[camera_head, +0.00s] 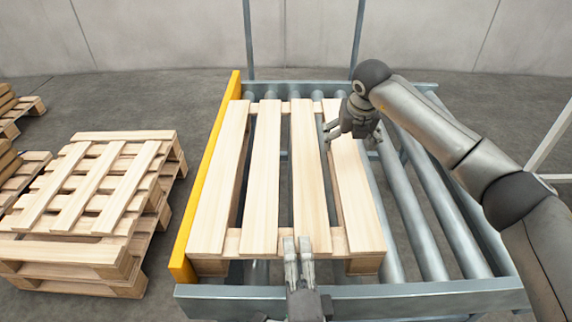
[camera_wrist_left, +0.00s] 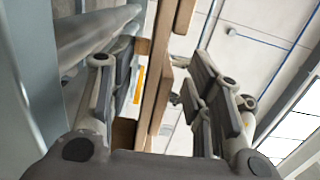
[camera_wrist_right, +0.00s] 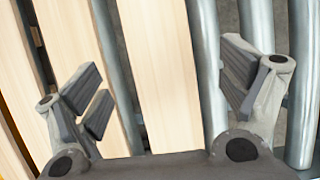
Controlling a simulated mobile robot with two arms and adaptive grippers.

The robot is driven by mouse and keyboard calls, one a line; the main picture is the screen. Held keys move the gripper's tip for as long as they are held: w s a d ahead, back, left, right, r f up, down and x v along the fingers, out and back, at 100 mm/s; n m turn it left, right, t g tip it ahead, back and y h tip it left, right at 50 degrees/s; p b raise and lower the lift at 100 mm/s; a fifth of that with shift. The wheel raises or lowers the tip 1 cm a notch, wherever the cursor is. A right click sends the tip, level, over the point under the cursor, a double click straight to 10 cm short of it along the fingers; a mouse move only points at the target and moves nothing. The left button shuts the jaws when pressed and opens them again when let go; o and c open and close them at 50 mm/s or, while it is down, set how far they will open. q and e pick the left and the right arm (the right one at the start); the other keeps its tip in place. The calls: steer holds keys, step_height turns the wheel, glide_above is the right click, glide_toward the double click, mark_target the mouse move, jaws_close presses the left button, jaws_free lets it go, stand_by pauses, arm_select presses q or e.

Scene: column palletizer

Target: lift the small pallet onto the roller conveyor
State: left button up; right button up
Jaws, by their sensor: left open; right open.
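The small pallet (camera_head: 261,180), of pale wooden slats, is over the roller conveyor (camera_head: 415,215), its left side along the yellow rail (camera_head: 208,180). It looks flat on the rollers; its underside contact is hidden. My left gripper (camera_head: 299,244) is at the pallet's front edge. In the left wrist view the open fingers (camera_wrist_left: 165,75) stand either side of the pallet's wood (camera_wrist_left: 163,75); I cannot tell if they touch it. My right gripper (camera_head: 352,138) is open over the pallet's right-hand slat. In the right wrist view a slat (camera_wrist_right: 158,75) shows between its fingers (camera_wrist_right: 165,80).
A stack of pallets (camera_head: 95,190) stands on the floor left of the conveyor, with more pallets at the far left edge. Bare rollers (camera_head: 440,190) lie right of the small pallet. Grey posts rise behind the conveyor.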

mark_target(293, 229)
arm_select(q)
steer(key=w, duration=0.7)
steer(key=shift+a, duration=0.25)
arm_select(e)
steer(key=x, duration=0.7)
arm_select(q)
steer(key=shift+c, duration=0.4)
arm_select(e)
steer(key=shift+r, duration=0.1)
steer(key=shift+c, duration=0.3)
arm_select(q)
steer(key=c, duration=0.9)
arm_select(e)
steer(key=c, duration=0.9)
arm_select(q)
steer(key=shift+s+f, duration=0.1)
jaws_close()
arm_select(e)
jaws_close()
arm_select(q)
steer(key=shift+r, duration=0.25)
arm_select(e)
steer(key=shift+w+r, duration=0.2)
steer(key=shift+r, duration=0.05)
